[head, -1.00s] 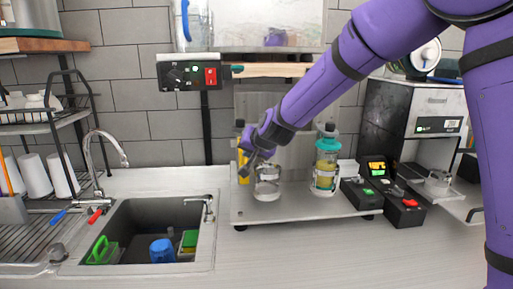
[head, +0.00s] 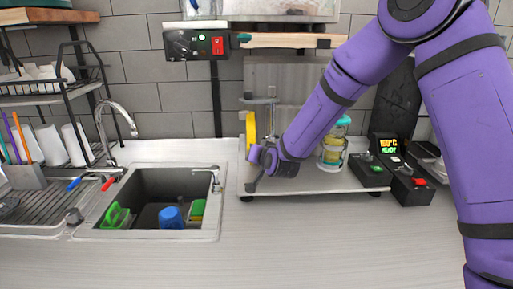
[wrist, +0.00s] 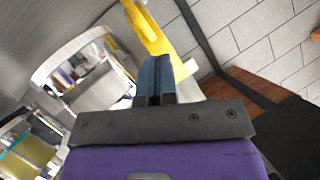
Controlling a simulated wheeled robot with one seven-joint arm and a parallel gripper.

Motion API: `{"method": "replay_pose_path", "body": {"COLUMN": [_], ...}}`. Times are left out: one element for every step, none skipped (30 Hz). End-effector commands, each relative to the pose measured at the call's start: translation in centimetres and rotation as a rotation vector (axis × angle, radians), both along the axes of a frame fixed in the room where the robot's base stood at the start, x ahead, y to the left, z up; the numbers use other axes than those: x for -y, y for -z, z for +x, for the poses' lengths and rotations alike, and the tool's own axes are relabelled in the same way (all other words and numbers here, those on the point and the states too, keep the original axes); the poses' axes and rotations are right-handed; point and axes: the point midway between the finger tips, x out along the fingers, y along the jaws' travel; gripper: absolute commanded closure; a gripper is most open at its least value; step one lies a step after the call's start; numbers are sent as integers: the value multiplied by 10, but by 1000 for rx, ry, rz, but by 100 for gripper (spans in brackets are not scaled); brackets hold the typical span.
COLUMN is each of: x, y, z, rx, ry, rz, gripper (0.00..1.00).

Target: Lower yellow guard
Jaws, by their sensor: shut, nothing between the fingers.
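The yellow guard (head: 251,130) stands upright as a narrow yellow strip at the left of the sealer, by a grey metal bracket. It also shows in the wrist view (wrist: 148,28), at the top, just beyond my fingertips. My gripper (head: 252,183) is in front of and below the guard in the head view, low over the sealer's white base plate (head: 305,184). In the wrist view its blue fingers (wrist: 155,76) are together and empty. Whether they touch the guard cannot be told. The clear cup area behind my gripper is hidden in the head view.
A jar with a teal lid (head: 333,152) stands on the plate right of my arm. Black control boxes (head: 402,182) with a lit display are further right. A sink (head: 150,200) is at left. The counter in front is clear.

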Motion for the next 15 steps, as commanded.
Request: {"method": "replay_pose_path", "body": {"x": [0,0,0,0,0,0,0,0,0,0,-1,0,0,0,0], "y": [4,6,8,9,10,12,13,13,14,14,15,15,15,15,15], "z": [1,2,3,4,5,5,6,6,6,6,7,7,7,7,7], "rx": [-2,-2,-2,-2,-2,-1,-1,-1,-1,-1,-1,-1,-1,-1,-1], "ry": [0,0,0,0,1,0,0,0,0,0,0,0,0,0,0], "rz": [0,0,0,0,0,1,1,1,1,1,1,1,1,1,1], "gripper": [100,100,100,100,100,100,100,100,100,100,100,100,100,100,100]}}
